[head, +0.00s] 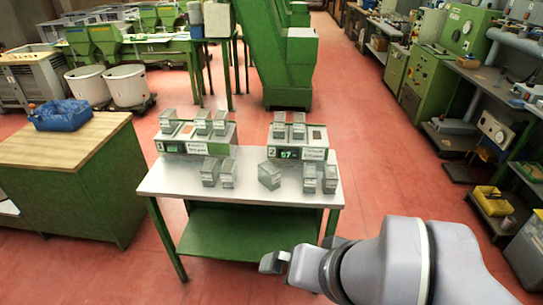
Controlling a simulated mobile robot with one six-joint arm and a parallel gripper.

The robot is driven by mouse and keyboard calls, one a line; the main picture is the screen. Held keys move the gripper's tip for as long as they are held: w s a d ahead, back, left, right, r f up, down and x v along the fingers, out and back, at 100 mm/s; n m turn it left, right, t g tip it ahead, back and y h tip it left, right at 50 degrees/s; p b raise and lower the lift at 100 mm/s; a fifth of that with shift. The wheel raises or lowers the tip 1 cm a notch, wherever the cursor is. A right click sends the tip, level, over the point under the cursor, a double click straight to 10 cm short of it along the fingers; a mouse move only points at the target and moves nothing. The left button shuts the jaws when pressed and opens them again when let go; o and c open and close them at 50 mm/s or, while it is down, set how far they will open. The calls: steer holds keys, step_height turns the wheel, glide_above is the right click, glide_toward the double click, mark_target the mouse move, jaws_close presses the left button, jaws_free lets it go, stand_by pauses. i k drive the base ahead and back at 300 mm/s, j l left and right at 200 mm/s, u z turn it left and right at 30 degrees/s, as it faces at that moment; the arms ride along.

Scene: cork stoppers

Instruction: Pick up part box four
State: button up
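Several small grey part boxes stand on the white-topped table. In the front row, two stand close together at the left (209,172) (227,173), one stands turned at an angle in the middle (269,175), and two stand at the right (309,178) (330,178). More grey boxes rest on the two scales behind. I cannot read any box's number, so I cannot tell which is box four. My gripper (290,258) is in front of the table's right front edge, apart from every box. Its fingers are partly hidden by my wrist, and I see nothing held.
The white tabletop (248,184) has bare room between the front boxes. A left scale (190,148) and a right scale (300,153) stand at its back. A wooden-topped green cabinet (60,150) is left; machine benches line the right. Red floor is open around the table.

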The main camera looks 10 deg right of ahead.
mark_target(209, 172)
steer(key=i+j+z, duration=0.1)
steer(key=i+j, duration=0.25)
steer(key=i+j+z, duration=0.1)
steer(key=i+j, duration=0.25)
steer(key=i+j+z, duration=0.1)
steer(key=i+j, duration=0.2)
steer(key=j, duration=0.15)
steer(key=i+j+z, duration=0.1)
steer(key=i+j, duration=0.25)
steer(key=i+j+z, duration=0.1)
steer(key=i+j, duration=0.15)
steer(key=j, duration=0.35)
